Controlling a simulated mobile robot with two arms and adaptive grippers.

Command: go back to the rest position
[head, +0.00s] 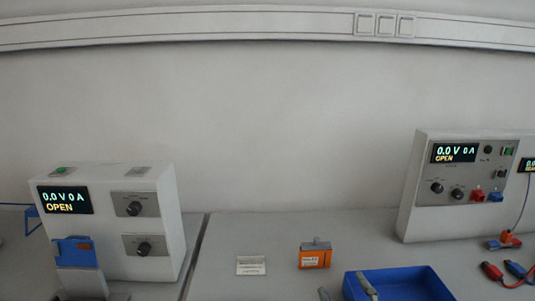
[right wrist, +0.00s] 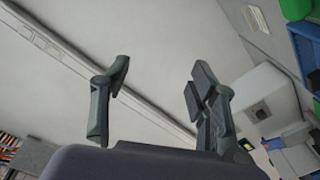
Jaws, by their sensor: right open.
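My right gripper (head: 346,289) just enters the bottom edge of the head view. Only its grey fingertips show, one beside the blue tray (head: 432,281) and one in front of the tray's left side. In the right wrist view the right gripper (right wrist: 158,75) has its two dark fingers wide apart, with nothing between them. My left gripper is not in view.
A cycler (head: 117,268) reading 0.0 V, OPEN, stands at left with a blue part on its front. Another cycler (head: 420,190) stands at right, with red and blue clips near it. An orange battery box (head: 314,257) and a white card (head: 251,265) lie between them.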

